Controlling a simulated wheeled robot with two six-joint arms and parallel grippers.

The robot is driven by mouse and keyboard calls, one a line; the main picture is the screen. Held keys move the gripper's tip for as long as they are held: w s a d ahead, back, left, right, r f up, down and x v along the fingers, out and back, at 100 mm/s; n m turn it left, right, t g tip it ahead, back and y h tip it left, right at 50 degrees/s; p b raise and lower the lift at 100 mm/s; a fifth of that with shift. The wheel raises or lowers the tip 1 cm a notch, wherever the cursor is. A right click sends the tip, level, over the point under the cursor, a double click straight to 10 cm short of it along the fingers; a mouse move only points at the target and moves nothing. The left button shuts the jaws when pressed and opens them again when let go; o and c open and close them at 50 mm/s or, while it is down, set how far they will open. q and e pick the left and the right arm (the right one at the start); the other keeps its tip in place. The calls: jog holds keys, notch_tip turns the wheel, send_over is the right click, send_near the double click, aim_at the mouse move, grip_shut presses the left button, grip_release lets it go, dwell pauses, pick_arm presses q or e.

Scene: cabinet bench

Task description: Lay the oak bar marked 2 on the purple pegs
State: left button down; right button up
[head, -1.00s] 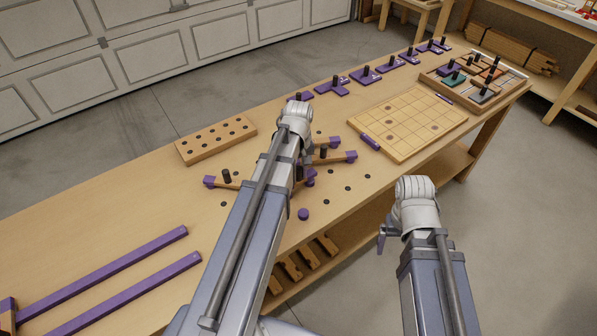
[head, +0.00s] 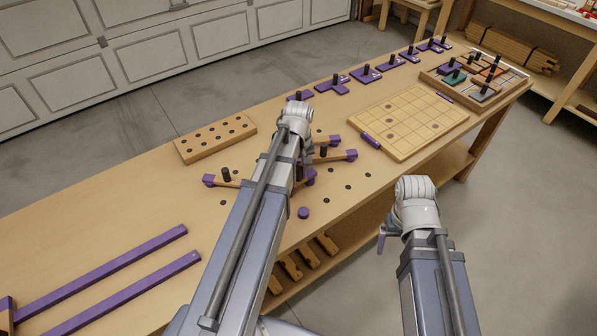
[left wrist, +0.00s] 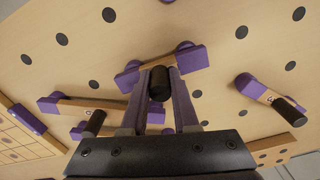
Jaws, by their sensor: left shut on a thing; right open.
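My left gripper (left wrist: 159,88) is shut on the black knob (left wrist: 159,80) of an oak bar with purple end blocks (left wrist: 193,57). Rounded purple pegs (left wrist: 184,45) show at the far edges of both end blocks; I cannot tell whether the bar rests on them. No number on this bar is readable. In the head view my left gripper hides most of it, and a purple end block (head: 311,176) shows beside the wrist. My right gripper (head: 382,238) is open and empty off the bench's front edge.
A lone purple peg (head: 303,213) stands near the front edge among dark holes. A drilled block (head: 215,138) is behind, a gridded board (head: 408,121) to the right. Purple knobbed pieces (head: 332,86) line the back edge. Two long purple strips (head: 120,295) lie front left.

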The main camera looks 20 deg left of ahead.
pick_arm(q)
jog(key=shift+f, duration=0.15)
jog(key=shift+f+b, duration=0.35)
jog(key=shift+b, duration=0.15)
jog(key=shift+f, duration=0.2)
dwell(1.1)
jog(key=shift+c, duration=1)
grip_release()
jog(key=shift+r+p, duration=3.85)
jog(key=shift+r, duration=0.15)
